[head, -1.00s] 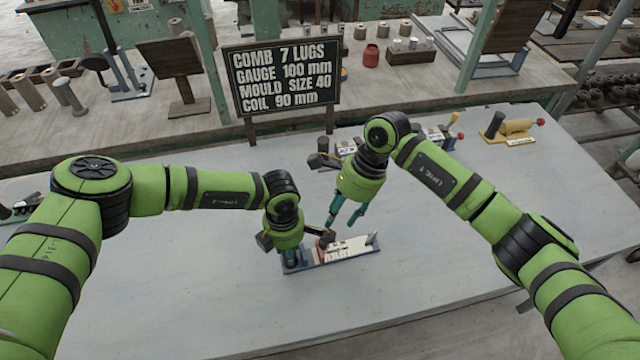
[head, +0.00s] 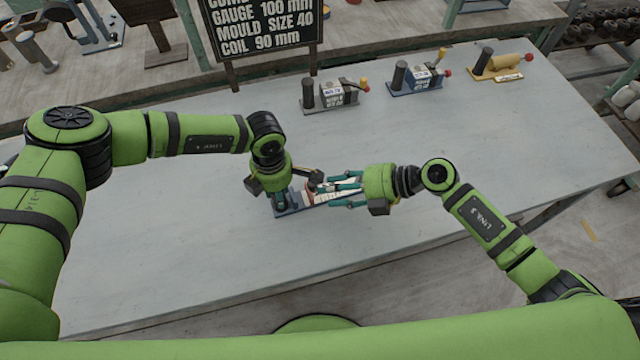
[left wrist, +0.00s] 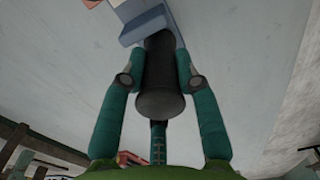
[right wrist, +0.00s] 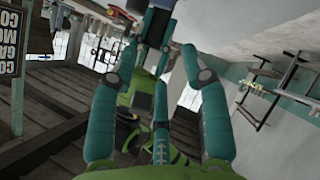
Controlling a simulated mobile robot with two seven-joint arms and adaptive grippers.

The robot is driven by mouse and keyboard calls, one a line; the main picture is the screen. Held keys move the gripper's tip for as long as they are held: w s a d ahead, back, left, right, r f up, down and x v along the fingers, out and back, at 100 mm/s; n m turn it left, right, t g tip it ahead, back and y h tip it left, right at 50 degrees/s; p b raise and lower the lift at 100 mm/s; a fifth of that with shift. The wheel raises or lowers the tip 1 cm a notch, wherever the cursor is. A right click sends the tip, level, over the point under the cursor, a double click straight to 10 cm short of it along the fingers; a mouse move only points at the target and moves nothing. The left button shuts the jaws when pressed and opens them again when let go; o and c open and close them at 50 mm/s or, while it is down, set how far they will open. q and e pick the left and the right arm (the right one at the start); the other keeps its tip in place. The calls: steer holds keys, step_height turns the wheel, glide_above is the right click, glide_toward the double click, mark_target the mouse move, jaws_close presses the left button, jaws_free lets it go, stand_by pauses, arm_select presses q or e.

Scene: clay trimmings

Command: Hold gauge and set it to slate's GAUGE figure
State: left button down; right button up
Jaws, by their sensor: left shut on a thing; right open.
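The gauge (head: 289,212) lies on the grey table, with a blue base, a white scale and a small red slider (head: 310,197). My left gripper (head: 281,200) is shut on the gauge's black handle, which shows between the fingers in the left wrist view (left wrist: 158,85). My right gripper (head: 337,193) is open, turned sideways over the right part of the gauge, its fingers pointing left towards the slider. It hides much of the scale, so I cannot read the setting or tell whether they touch. The slate (head: 265,25) reads GAUGE 100 mm, MOULD SIZE 40, COIL 90 mm; its top line is cut off.
A grey tool (head: 335,95), a blue tool (head: 420,78) and a yellow tool (head: 497,66) with black handles stand along the table's back edge. The table is clear to the left and right.

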mark_target(312, 190)
steer(key=s+d+m+t, duration=0.2)
steer(key=d+m+t, duration=0.3)
steer(key=m, duration=1)
steer(key=shift+g+h, duration=0.3)
steer(key=shift+g, duration=0.2)
steer(key=x, duration=1.1)
steer(key=shift+w+d+f, duration=0.25)
steer(key=shift+w+f, duration=0.15)
steer(key=shift+f, duration=0.05)
jaws_close()
